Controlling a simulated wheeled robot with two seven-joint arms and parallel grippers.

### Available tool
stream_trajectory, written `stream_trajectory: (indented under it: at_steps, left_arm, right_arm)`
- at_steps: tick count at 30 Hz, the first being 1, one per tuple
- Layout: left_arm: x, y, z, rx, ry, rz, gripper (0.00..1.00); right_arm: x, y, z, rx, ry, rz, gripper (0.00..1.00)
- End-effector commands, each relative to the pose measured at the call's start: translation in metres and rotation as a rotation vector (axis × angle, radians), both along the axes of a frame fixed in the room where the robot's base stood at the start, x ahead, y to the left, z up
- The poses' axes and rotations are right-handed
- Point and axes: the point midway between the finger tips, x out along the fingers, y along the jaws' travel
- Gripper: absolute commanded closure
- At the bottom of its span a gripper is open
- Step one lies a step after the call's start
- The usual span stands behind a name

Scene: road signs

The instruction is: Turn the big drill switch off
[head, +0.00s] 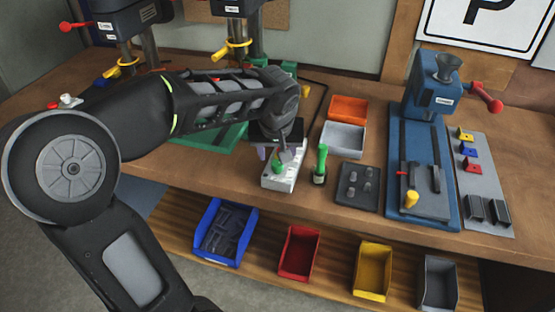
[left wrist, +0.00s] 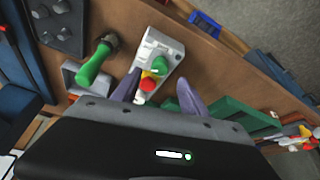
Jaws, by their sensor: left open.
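A pale grey switch box (head: 287,183) sits at the front of the bench. A green knob or button (head: 277,167) shows on it in the head view. In the left wrist view the box (left wrist: 168,45) carries a green part (left wrist: 159,67), a yellow part and a red button (left wrist: 148,85). My left gripper (head: 282,154) is open above the box. In the left wrist view its purple-grey fingers (left wrist: 159,94) stand apart on either side of the red button, with nothing between them gripped. Contact cannot be told. My right gripper is not in view.
Drill presses (head: 240,45) stand behind my left arm. A green-handled tool (head: 321,160) stands just right of the switch box. Grey (head: 343,139) and orange (head: 348,108) trays and a blue-based machine (head: 410,170) are further right. Coloured bins (head: 299,253) line the lower shelf.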

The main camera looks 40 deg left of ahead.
Motion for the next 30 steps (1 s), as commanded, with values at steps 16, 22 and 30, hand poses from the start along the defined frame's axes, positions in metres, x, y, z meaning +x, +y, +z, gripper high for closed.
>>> stream_trajectory:
  at_steps: [16,22,30]
  left_arm:
    - [0.017,0.011,-0.049,0.000,0.000,0.000,0.49]
    - [0.017,0.011,-0.049,0.000,0.000,0.000,0.54]
    - [0.017,0.011,-0.049,0.000,0.000,0.000,0.76]
  right_arm:
    - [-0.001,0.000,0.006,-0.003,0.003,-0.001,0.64]
    - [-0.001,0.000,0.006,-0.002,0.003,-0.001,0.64]
    - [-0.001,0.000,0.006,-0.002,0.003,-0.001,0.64]
